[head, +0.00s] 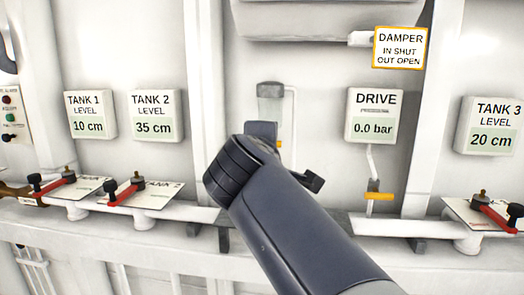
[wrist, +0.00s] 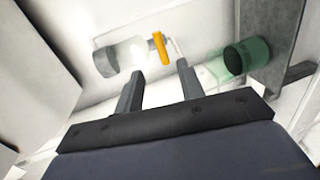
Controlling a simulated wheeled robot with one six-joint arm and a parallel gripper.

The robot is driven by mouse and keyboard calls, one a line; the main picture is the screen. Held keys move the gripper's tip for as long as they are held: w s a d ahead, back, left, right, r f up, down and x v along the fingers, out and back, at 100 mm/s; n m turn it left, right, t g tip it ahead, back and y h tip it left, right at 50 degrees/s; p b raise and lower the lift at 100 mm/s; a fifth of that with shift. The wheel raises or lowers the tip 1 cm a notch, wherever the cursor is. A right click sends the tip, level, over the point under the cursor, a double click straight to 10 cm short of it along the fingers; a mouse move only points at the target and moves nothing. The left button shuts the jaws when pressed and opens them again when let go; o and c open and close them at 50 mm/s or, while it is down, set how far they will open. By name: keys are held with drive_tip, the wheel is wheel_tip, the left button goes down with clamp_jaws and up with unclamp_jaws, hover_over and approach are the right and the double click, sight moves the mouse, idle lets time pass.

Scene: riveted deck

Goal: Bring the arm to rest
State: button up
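My arm (head: 300,235) reaches up from the lower right to the middle of the head view, dark blue-grey with a black ringed wrist. My gripper (head: 290,155) is partly hidden behind that wrist, in front of the white wall. In the wrist view my gripper (wrist: 160,75) shows two dark fingers spread apart with nothing between them. Beyond the fingertips is a clear cylinder with a grey end (wrist: 122,55) and an orange band (wrist: 160,48). A green see-through cylinder (wrist: 236,57) is right of the fingers. I cannot tell whether any finger touches these.
A pipe ledge (head: 190,210) runs along the wall. Red-handled valves stand at left (head: 126,194) and right (head: 495,214). Gauges read TANK 1 (head: 91,114), TANK 2 (head: 153,115), DRIVE (head: 374,116) and TANK 3 (head: 490,126). A DAMPER sign (head: 400,48) hangs above. An orange-handled valve (head: 379,196) is below DRIVE.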

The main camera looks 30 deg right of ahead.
drive_tip(key=shift+w, duration=0.1)
drive_tip(key=p+x, duration=0.1)
drive_tip(key=x, duration=0.9)
drive_tip(key=shift+w+d, duration=0.25)
drive_tip(key=shift+w, duration=0.05)
